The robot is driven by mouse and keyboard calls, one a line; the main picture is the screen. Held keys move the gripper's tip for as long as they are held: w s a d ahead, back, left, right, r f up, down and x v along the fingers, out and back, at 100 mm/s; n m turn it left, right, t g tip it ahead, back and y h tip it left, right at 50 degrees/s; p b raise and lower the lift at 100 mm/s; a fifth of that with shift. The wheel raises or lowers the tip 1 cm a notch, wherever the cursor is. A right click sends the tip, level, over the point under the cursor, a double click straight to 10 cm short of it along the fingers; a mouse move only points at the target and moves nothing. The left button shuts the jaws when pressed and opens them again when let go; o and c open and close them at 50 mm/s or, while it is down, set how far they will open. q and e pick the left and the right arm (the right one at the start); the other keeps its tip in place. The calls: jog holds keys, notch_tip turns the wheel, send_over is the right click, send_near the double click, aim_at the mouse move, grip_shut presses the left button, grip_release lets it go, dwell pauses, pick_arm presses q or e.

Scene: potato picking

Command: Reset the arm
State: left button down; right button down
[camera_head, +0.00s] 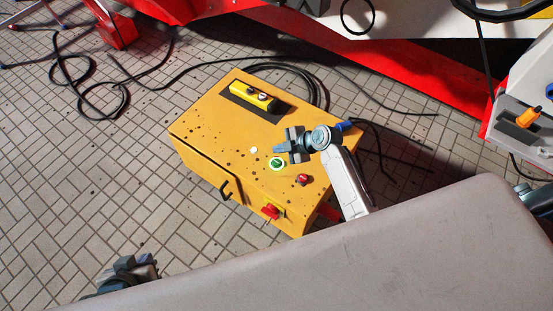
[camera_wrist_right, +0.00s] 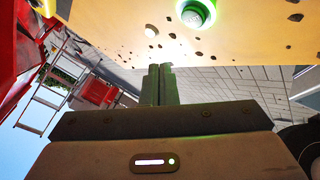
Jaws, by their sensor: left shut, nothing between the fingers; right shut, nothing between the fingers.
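My right arm reaches up from the lower right over a yellow control box. My right gripper (camera_head: 281,148) is shut and empty, its fingers pointing left above the box top beside the green button (camera_head: 277,163). In the right wrist view the two fingers of my right gripper (camera_wrist_right: 160,84) stand pressed together, and the lit green button (camera_wrist_right: 196,12) shows at the top. My left gripper (camera_head: 124,264) is at the lower left, low over the tiled floor, shut and empty. The rest of the left arm is hidden behind a grey surface.
The yellow control box (camera_head: 215,125) carries a yellow remote (camera_head: 256,95), a red button (camera_head: 302,180) and a red switch (camera_head: 270,211). Black cables (camera_head: 85,85) lie on the floor behind it. Red machinery (camera_head: 420,65) stands at the back right.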

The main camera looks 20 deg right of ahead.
jog(key=shift+f, duration=0.1)
dwell(0.7)
